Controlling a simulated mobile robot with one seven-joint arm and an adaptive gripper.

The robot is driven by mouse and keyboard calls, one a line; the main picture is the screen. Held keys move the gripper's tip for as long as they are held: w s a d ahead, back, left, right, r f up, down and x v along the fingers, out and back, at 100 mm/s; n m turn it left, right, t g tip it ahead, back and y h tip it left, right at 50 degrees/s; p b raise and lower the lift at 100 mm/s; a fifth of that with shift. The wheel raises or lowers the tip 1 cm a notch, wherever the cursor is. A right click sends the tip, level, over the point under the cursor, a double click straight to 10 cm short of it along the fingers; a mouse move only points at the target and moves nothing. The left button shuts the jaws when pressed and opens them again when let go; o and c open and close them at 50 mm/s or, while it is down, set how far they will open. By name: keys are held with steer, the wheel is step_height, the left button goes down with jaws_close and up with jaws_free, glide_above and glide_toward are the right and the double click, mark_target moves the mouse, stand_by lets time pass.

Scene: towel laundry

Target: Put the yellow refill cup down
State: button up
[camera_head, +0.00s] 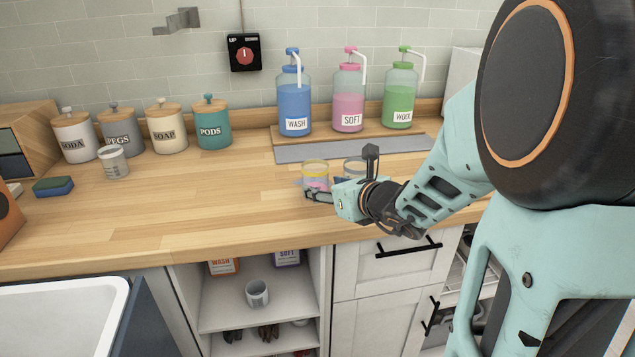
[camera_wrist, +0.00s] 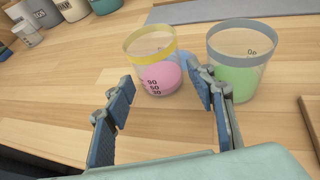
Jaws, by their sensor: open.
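The yellow refill cup (camera_wrist: 158,75) is a clear cup with a yellow rim band, measuring marks and pink liquid inside. It stands upright on the wooden counter; the head view also shows it (camera_head: 315,174), its lower part partly covered by my gripper. My gripper (camera_wrist: 158,105) is open. Its fingers point toward the cup, which stands just beyond and between the fingertips in the wrist view. In the head view my gripper (camera_head: 318,194) is low over the counter at the cup's near side.
A grey-rimmed cup with green liquid (camera_wrist: 233,70) stands close right of the yellow one, near my right finger. WASH (camera_head: 295,100), SOFT (camera_head: 348,105) and WOOL (camera_head: 398,100) pump bottles stand behind a grey mat (camera_head: 350,149). Another clear cup (camera_head: 113,162) is at left. Counter left of my gripper is free.

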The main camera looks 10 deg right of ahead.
steer(key=p+v, duration=0.1)
steer(key=v, duration=0.6)
steer(key=shift+w, duration=0.1)
